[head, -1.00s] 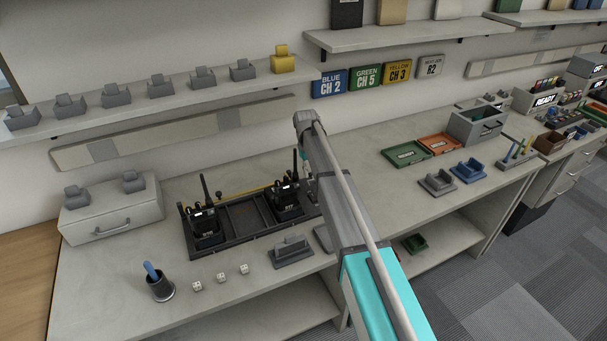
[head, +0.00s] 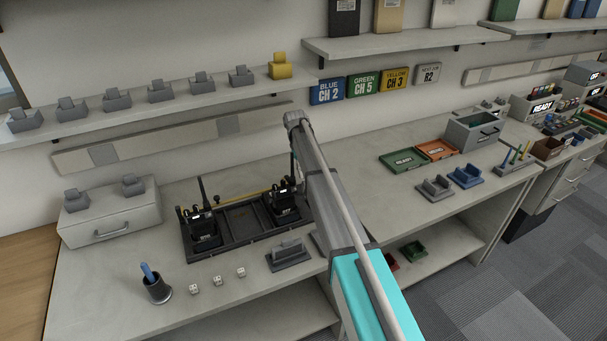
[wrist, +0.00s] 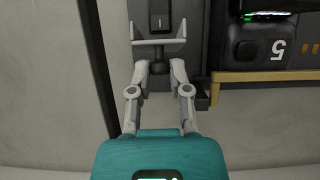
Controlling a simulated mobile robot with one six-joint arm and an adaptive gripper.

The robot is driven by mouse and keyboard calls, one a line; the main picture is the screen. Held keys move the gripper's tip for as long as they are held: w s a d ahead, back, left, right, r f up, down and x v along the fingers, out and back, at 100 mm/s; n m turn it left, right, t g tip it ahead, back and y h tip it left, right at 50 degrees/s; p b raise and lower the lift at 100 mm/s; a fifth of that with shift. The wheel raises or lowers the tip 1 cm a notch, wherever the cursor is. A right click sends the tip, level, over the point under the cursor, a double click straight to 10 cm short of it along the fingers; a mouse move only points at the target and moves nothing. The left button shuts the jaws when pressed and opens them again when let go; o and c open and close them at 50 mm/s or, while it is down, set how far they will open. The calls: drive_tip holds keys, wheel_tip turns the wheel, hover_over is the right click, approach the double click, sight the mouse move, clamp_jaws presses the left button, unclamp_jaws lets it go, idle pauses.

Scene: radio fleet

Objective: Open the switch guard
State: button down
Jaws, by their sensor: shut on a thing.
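In the wrist view a black rocker switch (wrist: 159,19) sits on a dark panel, with a light grey guard frame (wrist: 158,42) at its sides and lower edge. My gripper (wrist: 158,67) is just below the frame. Its two fingers are closed on a small dark tab (wrist: 158,68) at the guard's lower edge. The fingertips partly cover the tab. In the head view my arm hides the gripper, the switch and the guard.
A black charger tray (head: 240,222) with two upright radios (head: 203,229) stands beside my arm. A radio marked 5 (wrist: 262,45) and a yellow strip (wrist: 265,77) are right of the gripper. A grey stand (head: 289,252), dice and a pen cup (head: 156,288) lie in front.

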drive_tip(key=shift+w, duration=0.15)
drive_tip(key=c, duration=0.6)
unclamp_jaws()
